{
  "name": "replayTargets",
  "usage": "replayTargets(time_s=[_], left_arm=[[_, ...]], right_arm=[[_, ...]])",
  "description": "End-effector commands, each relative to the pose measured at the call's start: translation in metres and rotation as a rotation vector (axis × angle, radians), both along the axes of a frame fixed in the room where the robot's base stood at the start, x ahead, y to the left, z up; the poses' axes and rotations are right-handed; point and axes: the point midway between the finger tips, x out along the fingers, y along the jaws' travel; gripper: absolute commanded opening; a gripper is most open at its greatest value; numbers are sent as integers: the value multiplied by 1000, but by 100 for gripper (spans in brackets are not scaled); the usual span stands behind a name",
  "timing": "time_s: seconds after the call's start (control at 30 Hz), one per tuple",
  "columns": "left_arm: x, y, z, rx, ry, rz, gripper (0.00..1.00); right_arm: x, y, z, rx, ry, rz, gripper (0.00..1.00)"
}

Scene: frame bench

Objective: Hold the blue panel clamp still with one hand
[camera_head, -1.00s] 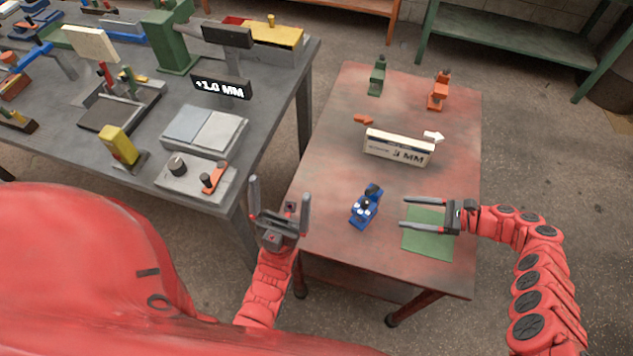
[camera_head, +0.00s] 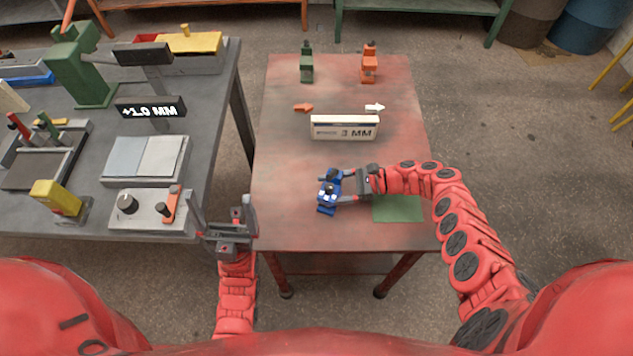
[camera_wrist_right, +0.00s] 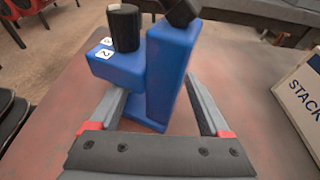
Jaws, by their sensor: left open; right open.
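The blue panel clamp (camera_head: 328,194) stands upright on the red table (camera_head: 285,215). In the right wrist view the clamp (camera_wrist_right: 168,75) shows a black knob on top and a white numbered label. My right gripper (camera_head: 338,188) is at the clamp from the right. Its two open fingers lie on either side of the clamp's upright body in the right wrist view (camera_wrist_right: 165,112), with a gap visible beside the right finger. My left gripper (camera_head: 222,210) is open and empty, off the table's left side near the grey bench.
A white block marked 3 MM (camera_head: 344,128) stands behind the clamp. A green clamp (camera_head: 306,64) and an orange clamp (camera_head: 369,64) stand at the back. A green mat (camera_head: 398,209) lies right of the clamp. The grey bench (camera_head: 215,110) with tools is at left.

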Motion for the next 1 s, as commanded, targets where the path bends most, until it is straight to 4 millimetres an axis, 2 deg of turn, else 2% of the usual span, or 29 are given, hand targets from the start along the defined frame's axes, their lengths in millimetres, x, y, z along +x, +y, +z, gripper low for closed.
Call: replayTargets(time_s=[0.1, 0.2, 0.47, 0.87, 0.9, 1.0], left_arm=[[0, 0, -2, 0, 0, 0, 100], [0, 0, -2, 0, 0, 0, 100], [0, 0, -2, 0, 0, 0, 100], [0, 0, -2, 0, 0, 0, 100], [0, 0, -2, 0, 0, 0, 100], [0, 0, -2, 0, 0, 0, 100]], right_arm=[[-1, 13, -4, 2, 1, 3, 81], [-1, 17, -5, 2, 1, 3, 81], [0, 18, -5, 1, 1, 2, 79], [0, 18, -5, 1, 0, 1, 7], [0, 18, -5, 1, 0, 1, 3], [0, 18, -5, 1, 0, 1, 3]])
